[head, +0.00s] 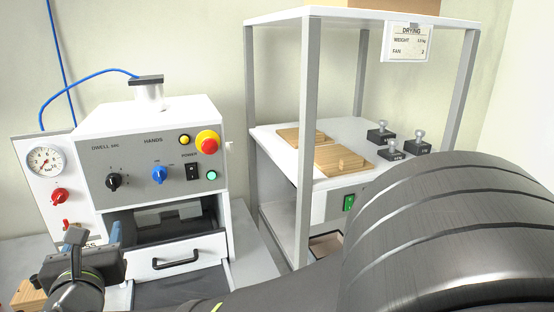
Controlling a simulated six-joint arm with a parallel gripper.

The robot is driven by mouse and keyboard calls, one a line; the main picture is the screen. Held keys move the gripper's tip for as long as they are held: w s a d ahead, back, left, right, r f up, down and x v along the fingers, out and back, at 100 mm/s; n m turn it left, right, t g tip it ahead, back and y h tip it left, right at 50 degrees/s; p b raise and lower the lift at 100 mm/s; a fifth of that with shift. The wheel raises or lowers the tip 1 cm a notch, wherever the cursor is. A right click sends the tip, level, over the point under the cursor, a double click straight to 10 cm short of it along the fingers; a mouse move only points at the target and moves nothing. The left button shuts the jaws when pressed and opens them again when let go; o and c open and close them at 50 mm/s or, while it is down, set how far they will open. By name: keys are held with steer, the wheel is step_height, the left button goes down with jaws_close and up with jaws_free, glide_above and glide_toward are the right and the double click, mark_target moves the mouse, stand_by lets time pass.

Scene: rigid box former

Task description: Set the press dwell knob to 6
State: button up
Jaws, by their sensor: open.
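The press (213,158) is a white box with a grey front panel, at the left of the head view. Its dwell knob (113,181) is the black round knob under the "DWELL sec" label. The scale marks around it are too small to read, so I cannot tell its setting. My gripper (95,236) is at the lower left, below the dwell knob in the picture and apart from it. Its jaws are open with nothing seen between them. The knob is not hidden by the gripper.
Beside the dwell knob are a blue HANDS knob (158,174), power switch (191,171) and red mushroom button (208,141). A pressure gauge (44,161) and red knob (60,195) are left. A drawer handle (176,262) juts out below. A drying rack (303,130) stands right.

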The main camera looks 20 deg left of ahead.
steer(key=n, duration=0.3)
steer(key=n+t+y, duration=0.3)
steer(key=n, duration=3.3)
glide_toward(113, 188)
steer(key=x, duration=0.9)
steer(key=shift+w+a, duration=0.1)
